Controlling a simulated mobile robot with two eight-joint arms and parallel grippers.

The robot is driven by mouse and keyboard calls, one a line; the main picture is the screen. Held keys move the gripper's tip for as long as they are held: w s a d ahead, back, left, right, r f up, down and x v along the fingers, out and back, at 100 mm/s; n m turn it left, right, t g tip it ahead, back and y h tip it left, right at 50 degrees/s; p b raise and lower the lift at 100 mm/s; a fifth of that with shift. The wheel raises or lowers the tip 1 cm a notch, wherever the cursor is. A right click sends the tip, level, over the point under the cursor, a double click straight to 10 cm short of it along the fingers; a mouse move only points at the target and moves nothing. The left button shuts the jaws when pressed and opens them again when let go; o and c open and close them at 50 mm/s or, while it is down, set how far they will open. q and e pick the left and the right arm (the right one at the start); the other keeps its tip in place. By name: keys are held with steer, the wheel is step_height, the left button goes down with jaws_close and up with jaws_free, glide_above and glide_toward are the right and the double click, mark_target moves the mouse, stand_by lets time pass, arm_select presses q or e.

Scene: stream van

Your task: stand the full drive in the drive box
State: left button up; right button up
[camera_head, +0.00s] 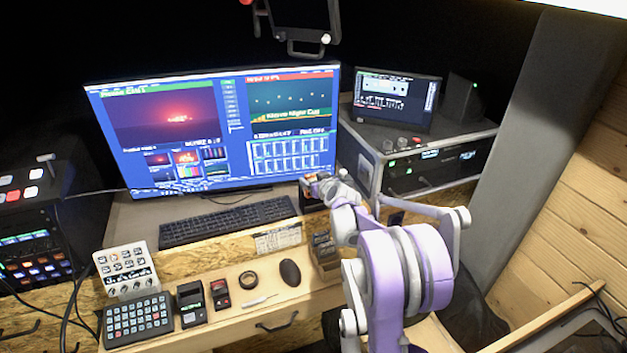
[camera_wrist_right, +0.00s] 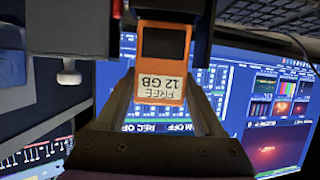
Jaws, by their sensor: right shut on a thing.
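My right gripper (camera_head: 318,190) is in front of the big monitor's lower right corner. In the right wrist view my right gripper (camera_wrist_right: 162,92) is shut on an orange drive (camera_wrist_right: 176,78) with a dark panel and a white label reading "FREE 12 GB". The drive's far end meets a dark body at the top of that view; I cannot tell whether it is still seated there. A small wooden box with dark upright things in it, seemingly the drive box (camera_head: 329,266), stands on the desk below the gripper, right of the mouse. My left gripper is not in view.
The keyboard (camera_head: 228,221) lies left of the gripper, under the monitor (camera_head: 210,130). A mouse (camera_head: 290,272), a tape roll (camera_head: 248,280) and a keypad (camera_head: 137,319) lie on the front ledge. A rack case (camera_head: 430,160) stands close on the right.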

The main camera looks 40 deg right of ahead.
steer(key=shift+f+b, duration=0.35)
steer(key=shift+f, duration=0.5)
stand_by(0.3)
steer(key=shift+r, duration=0.1)
steer(key=shift+r+p, duration=0.4)
steer(key=shift+r, duration=0.4)
steer(key=shift+s+f, duration=0.1)
